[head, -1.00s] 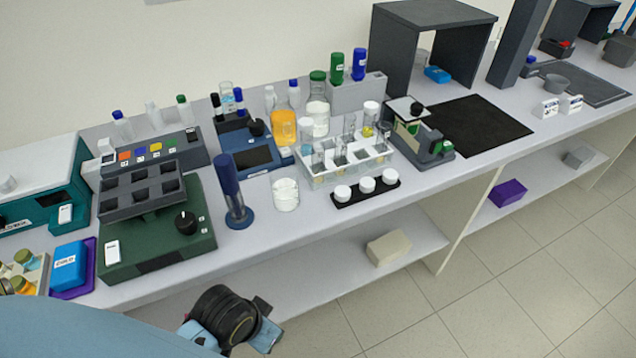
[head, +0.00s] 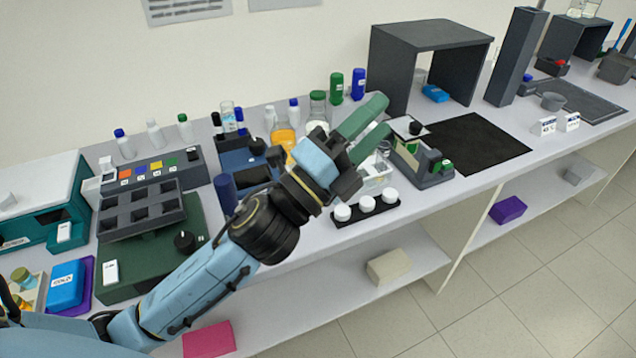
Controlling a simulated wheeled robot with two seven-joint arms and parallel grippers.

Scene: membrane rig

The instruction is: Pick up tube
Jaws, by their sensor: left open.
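My left gripper (head: 376,130) reaches in from the left over the bench, its two green fingers apart and nothing seen between them. It is above the white tube rack (head: 377,183), at the rack's right part. The rack and most of its glass tubes are hidden behind my gripper and wrist; a clear tube top (head: 384,148) shows just below the fingers. I cannot tell whether the fingers touch any tube. My right gripper is not in view.
A black strip with three white-capped pots (head: 367,203) lies in front of the rack. A small grey-green device (head: 425,165) stands close on the right, bottles (head: 318,108) behind. A dark mat (head: 475,145) on the right is clear.

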